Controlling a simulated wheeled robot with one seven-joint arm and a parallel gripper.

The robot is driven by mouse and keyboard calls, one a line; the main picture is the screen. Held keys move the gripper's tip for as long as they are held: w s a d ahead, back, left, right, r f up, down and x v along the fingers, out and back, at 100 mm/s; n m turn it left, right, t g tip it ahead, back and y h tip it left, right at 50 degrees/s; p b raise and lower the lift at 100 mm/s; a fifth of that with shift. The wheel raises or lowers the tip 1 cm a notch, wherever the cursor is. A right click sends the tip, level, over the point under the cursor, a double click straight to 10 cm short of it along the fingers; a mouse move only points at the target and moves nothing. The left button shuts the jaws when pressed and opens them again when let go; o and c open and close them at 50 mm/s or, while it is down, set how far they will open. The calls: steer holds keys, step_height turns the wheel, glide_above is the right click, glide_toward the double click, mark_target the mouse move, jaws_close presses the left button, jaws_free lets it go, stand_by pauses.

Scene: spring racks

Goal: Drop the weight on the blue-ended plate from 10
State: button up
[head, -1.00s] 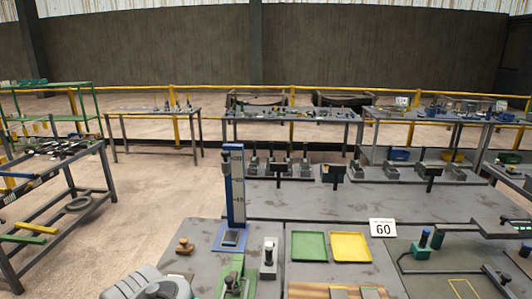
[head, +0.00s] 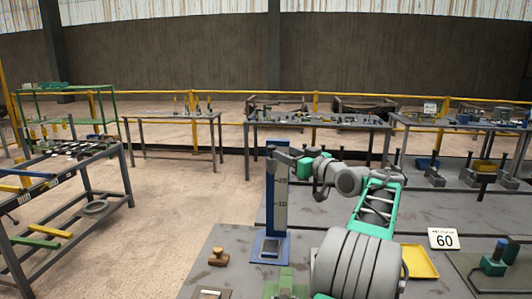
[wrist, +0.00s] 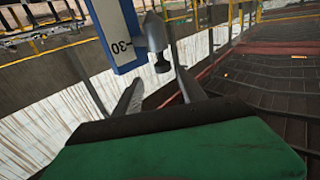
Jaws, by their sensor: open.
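A drop stand with a blue-edged white scale post (head: 281,200) rises from a blue base (head: 258,252). My gripper (head: 284,158) is at the upper part of the post, fingers open. In the wrist view a grey rounded piece with a dark knob (wrist: 161,66), perhaps the weight, is beside the post, ahead of and between my open fingers (wrist: 155,88).
A yellow tray (head: 419,262) and a sign reading 60 (head: 443,239) are right of my arm. A small wooden piece (head: 218,257) lies left of the stand. A green fixture (head: 287,283) is in front of it. My arm hides much of the bench's middle.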

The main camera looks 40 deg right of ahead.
mark_target(272, 148)
steer(key=w+p, duration=0.2)
steer(key=w, duration=0.5)
steer(key=shift+w+d, duration=0.1)
steer(key=shift+w, duration=0.15)
jaws_close()
stand_by(1.0)
